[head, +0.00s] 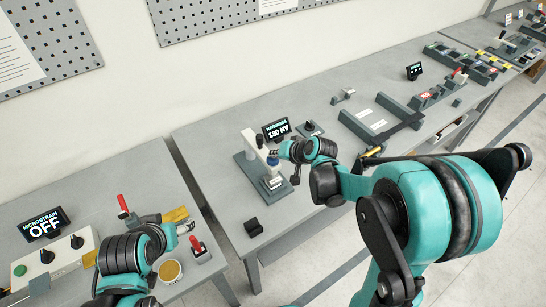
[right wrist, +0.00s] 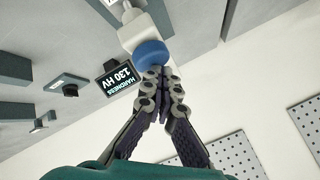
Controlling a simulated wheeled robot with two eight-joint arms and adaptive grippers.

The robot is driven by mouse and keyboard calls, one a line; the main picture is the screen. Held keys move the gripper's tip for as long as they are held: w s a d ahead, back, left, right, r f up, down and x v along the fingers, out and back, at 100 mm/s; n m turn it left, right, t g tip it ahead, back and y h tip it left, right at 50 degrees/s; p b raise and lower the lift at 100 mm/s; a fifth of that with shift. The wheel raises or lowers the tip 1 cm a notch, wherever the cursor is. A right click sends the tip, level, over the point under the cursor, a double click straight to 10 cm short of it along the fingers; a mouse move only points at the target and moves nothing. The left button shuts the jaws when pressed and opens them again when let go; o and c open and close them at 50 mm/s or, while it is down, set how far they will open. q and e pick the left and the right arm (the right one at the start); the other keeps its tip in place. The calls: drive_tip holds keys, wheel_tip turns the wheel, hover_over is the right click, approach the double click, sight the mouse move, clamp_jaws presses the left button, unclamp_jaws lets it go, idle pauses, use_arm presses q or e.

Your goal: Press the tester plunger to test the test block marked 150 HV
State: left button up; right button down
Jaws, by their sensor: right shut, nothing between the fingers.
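The hardness tester (head: 250,147) has a pale column on a dark base on the middle bench. Its display (head: 276,130) appears to read 130 HV, also in the right wrist view (right wrist: 130,77). The blue plunger knob (right wrist: 153,53) is at the tester head. My right gripper (right wrist: 161,72) is shut and empty, its fingertips at the knob, seemingly touching it. It also shows in the head view (head: 276,156). A small block (head: 272,182) sits on the tester base below; its marking is unreadable. My left gripper (head: 186,228) is over the left bench; its jaws are unclear.
A small black block (head: 253,227) lies near the bench's front edge. A dark knob on a base (head: 310,128) stands right of the display. Grey fixtures (head: 372,120) stand farther right.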

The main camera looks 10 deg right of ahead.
drive_tip(key=shift+s+f+b, duration=0.25)
drive_tip(key=shift+f+b, duration=0.1)
drive_tip(key=shift+f, duration=0.1)
idle(0.6)
drive_tip(key=shift+w+a+r+p, duration=0.1)
drive_tip(key=shift+w+r+p, duration=0.05)
drive_tip(key=shift+r+p, duration=0.3)
drive_tip(key=shift+w+a+r+p, duration=0.15)
drive_tip(key=shift+r+p, duration=0.15)
drive_tip(key=shift+r, duration=0.2)
drive_tip(key=shift+d+r, duration=0.1)
drive_tip(key=shift+r, duration=0.25)
wheel_tip(320, 180, up, 5)
drive_tip(key=p, duration=0.4)
drive_tip(key=shift+r, duration=0.1)
idle(0.3)
